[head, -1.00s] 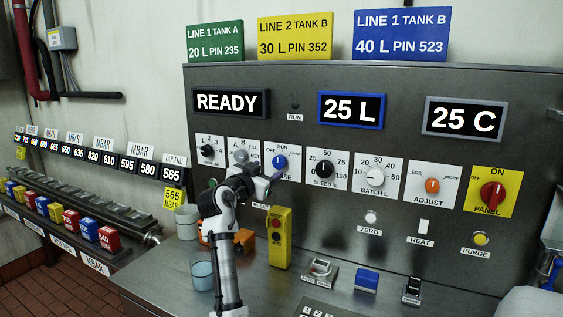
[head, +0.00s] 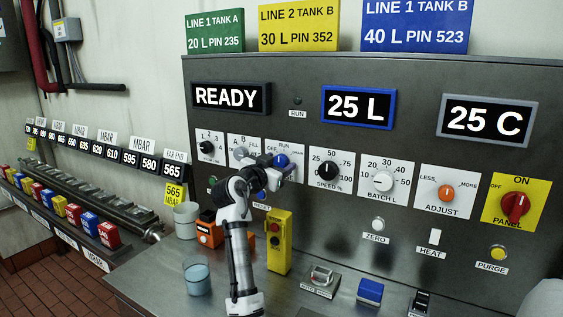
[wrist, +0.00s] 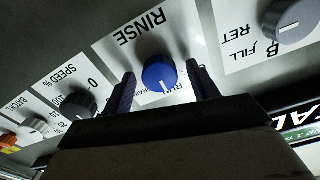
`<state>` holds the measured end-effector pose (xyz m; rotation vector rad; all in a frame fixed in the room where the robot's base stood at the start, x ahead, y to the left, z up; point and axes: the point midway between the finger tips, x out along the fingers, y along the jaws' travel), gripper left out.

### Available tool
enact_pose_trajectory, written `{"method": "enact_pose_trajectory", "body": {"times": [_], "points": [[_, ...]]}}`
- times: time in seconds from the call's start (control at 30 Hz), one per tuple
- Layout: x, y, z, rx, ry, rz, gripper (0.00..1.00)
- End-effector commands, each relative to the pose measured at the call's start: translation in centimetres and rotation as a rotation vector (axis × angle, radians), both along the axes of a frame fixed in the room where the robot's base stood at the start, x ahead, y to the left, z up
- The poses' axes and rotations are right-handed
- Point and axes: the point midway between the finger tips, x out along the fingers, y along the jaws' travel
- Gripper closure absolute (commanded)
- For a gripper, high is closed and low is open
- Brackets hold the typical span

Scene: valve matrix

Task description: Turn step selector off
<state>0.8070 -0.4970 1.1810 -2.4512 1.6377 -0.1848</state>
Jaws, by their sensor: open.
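The step selector is a blue round knob (head: 281,161) on a white plate marked OFF, RUN, DRAIN and RINSE. In the wrist view the knob (wrist: 160,76) shows upside down, with its white pointer line on the side toward the RUN and DRAIN lettering. My gripper (head: 286,166) is at the knob in the head view and partly covers its plate. In the wrist view my gripper (wrist: 163,90) is open, with one dark finger on each side of the knob and gaps visible. I cannot tell how deep the fingers reach.
The grey A/B/FILL/RET knob (wrist: 290,20) and the black SPEED knob (head: 331,170) flank the selector closely. A yellow pendant box (head: 279,241), an orange box (head: 208,233) and cups (head: 197,276) stand on the steel counter below.

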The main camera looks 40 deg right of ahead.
Motion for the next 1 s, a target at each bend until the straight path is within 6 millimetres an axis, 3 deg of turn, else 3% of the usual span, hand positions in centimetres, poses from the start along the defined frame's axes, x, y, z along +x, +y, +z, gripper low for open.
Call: {"method": "enact_pose_trajectory", "body": {"times": [0.37,0.7,1.0], "points": [[0.04,-0.01,0.0,0.0,0.0,0.0,0.41],[0.03,0.0,0.0,0.0,0.0,0.0,0.84],[0.07,0.03,0.0,-0.013,0.03,0.001,0.86]]}}
